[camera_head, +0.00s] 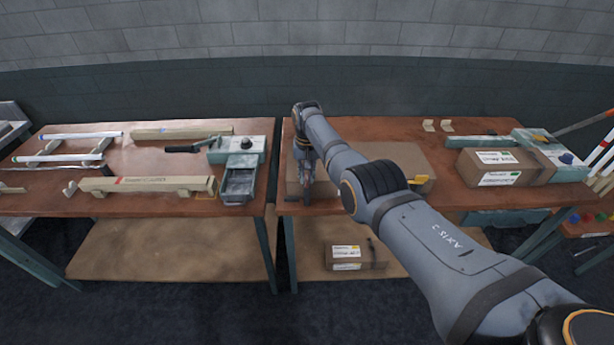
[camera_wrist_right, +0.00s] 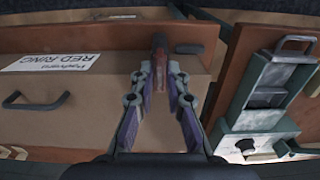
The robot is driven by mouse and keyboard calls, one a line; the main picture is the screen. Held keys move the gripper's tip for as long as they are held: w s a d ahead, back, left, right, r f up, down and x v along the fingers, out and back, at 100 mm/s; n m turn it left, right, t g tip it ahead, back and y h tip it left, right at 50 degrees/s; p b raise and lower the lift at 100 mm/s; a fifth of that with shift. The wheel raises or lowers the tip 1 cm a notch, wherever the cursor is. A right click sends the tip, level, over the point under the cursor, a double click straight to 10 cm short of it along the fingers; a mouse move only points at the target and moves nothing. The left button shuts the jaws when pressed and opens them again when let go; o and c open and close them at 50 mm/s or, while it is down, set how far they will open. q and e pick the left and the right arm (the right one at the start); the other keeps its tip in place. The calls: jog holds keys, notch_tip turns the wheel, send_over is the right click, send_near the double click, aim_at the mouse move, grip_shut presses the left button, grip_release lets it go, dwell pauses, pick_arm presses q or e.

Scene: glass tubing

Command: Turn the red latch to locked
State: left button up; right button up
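My right gripper (camera_head: 307,188) is over the left part of the large brown case on the right-hand table. In the right wrist view its fingers (camera_wrist_right: 160,72) come together around a narrow reddish upright piece, which appears to be the red latch (camera_wrist_right: 160,78). The fingers hide much of it, so I cannot tell which way it is turned. The case also shows in the head view (camera_head: 400,155), partly behind my right arm. My left gripper is not in view.
A grey-green device (camera_head: 238,150) with an open tray stands on the left table, across a narrow gap. Glass tubes on racks (camera_head: 70,157) lie farther left. Another box (camera_head: 352,257) is on the lower shelf.

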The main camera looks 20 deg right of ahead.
aim_at(307, 178)
jog(key=shift+o, duration=1)
notch_tip(307, 178, up, 12)
jog(key=shift+f, duration=0.1)
